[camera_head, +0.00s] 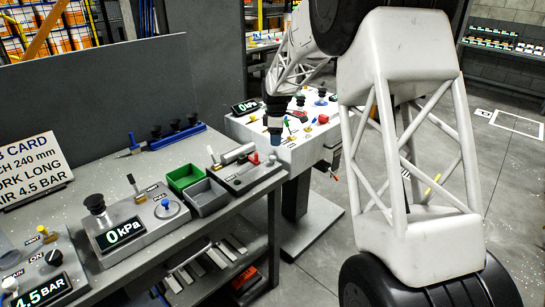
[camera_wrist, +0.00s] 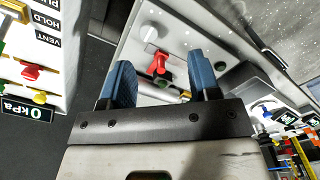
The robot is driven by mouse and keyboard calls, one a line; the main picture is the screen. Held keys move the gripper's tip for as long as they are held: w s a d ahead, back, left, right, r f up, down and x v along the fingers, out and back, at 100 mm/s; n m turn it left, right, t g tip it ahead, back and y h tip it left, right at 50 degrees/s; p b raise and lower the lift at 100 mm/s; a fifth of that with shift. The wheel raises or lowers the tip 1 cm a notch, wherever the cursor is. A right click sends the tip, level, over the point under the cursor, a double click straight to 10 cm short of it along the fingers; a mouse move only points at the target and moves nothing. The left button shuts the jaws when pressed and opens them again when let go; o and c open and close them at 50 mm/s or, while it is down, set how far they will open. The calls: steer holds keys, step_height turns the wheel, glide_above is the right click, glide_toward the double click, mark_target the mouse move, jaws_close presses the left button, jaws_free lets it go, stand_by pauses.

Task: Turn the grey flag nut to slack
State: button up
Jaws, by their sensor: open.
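My gripper (camera_wrist: 160,85) is open in the wrist view, its two blue fingers apart with nothing held between them. In the head view my gripper (camera_head: 276,141) points down near the edge of the white console. A red lever (camera_wrist: 160,63) on a pale grey plate shows in the gap between the fingers, beyond the tips. A pale grey round piece (camera_wrist: 150,34) sits on the same plate, past the red lever. It may be the grey flag nut, but its flag is not clear. In the head view I cannot pick the nut out.
The white console (camera_head: 300,150) carries several small coloured controls. On the bench to the left stand a grey fixture (camera_head: 245,180) with a red handle, a green bin (camera_head: 184,176), a grey bin (camera_head: 208,198) and a gauge unit (camera_head: 140,228). A tall grey panel backs the bench.

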mark_target(272, 157)
steer(key=shift+w+a+f+n, duration=0.2)
steer(key=shift+w+a+f, duration=0.15)
steer(key=shift+w+f, duration=0.25)
steer(key=shift+w+a+f+n, duration=0.2)
steer(key=shift+w+a+f, duration=0.15)
steer(key=shift+w+f, duration=0.25)
steer(key=shift+f, duration=0.1)
steer(key=shift+f, duration=3.8)
steer(key=c, duration=0.9)
